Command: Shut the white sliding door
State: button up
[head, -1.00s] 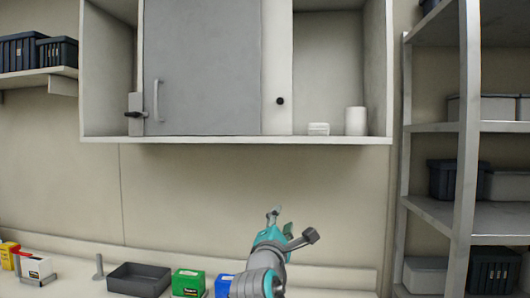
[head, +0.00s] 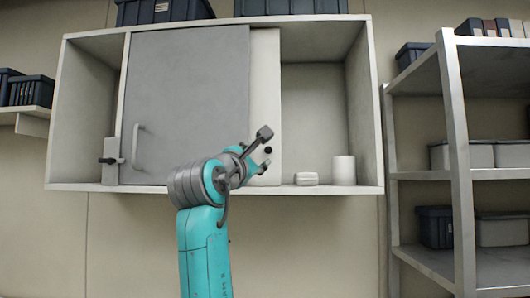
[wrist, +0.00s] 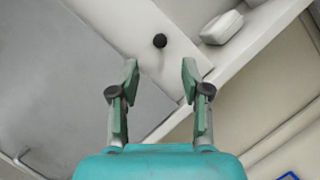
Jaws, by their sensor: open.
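The white sliding door (head: 265,85) shows as a narrow upright strip in the wall cabinet, the rest of it hidden by the grey door (head: 185,100) to its left. It carries a round black knob (head: 268,150) low down. The cabinet's right section beside it stands open. My gripper (head: 253,160) is in front of the door's lower part, close to the knob in the head view. In the wrist view my gripper (wrist: 160,80) is open and empty. The knob (wrist: 160,41) appears beyond the fingertips, in line with the gap between them, on the white door (wrist: 125,22).
The cabinet shelf (head: 325,190) holds a small white box (head: 306,178) and a white cylinder (head: 344,170) in the open right section. The grey door has a handle (head: 138,147) at its left, next to a small latch (head: 110,161). A metal rack (head: 453,150) stands at right.

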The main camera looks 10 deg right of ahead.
aim_at(268, 150)
jog(key=x, duration=0.8)
jog(key=shift+w+d, duration=0.2)
jog(key=shift+w, duration=0.05)
grip_shut()
